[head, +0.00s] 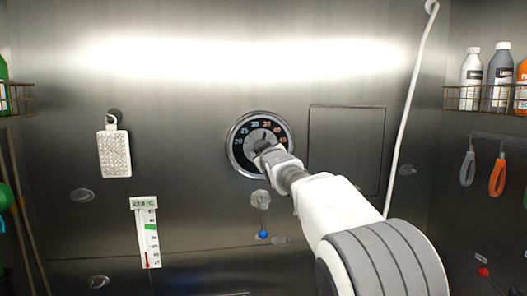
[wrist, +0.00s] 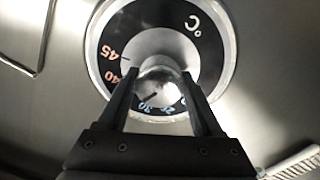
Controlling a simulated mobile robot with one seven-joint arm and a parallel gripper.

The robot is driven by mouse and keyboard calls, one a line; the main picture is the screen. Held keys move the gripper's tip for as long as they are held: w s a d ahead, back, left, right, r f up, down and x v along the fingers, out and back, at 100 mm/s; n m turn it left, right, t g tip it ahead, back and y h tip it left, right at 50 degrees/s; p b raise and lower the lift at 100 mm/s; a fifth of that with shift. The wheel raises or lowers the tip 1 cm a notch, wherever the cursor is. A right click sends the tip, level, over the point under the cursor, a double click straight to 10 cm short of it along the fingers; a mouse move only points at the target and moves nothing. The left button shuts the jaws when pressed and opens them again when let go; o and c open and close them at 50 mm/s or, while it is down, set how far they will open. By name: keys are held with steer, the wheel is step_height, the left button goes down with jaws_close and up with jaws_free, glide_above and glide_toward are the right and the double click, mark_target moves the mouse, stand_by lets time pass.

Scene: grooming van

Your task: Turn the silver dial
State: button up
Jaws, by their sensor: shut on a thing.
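In the wrist view, the black ring (wrist: 104,60) carries a °C mark and surrounds a silver centre knob (wrist: 160,82). My gripper (head: 264,152) reaches the dial from the lower right. In the wrist view, the fingers of my gripper (wrist: 162,88) stand on both sides of the knob and are shut on it. The fingers and the knob hide part of the numbers.
A thermometer (head: 147,232) and a white perforated block (head: 115,153) hang to the left. A small lever with a blue ball (head: 263,233) sits below the dial. A square panel outline (head: 347,150) and a white hose (head: 407,110) are to the right. Bottle racks flank the sides.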

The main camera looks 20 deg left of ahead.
steer(key=o, duration=1.4)
steer(key=shift+c, duration=0.2)
steer(key=b+v, duration=0.6)
steer(key=v, duration=1.1)
steer(key=shift+s+b, duration=0.2)
steer(key=shift+b, duration=0.15)
steer(key=shift+r, duration=0.1)
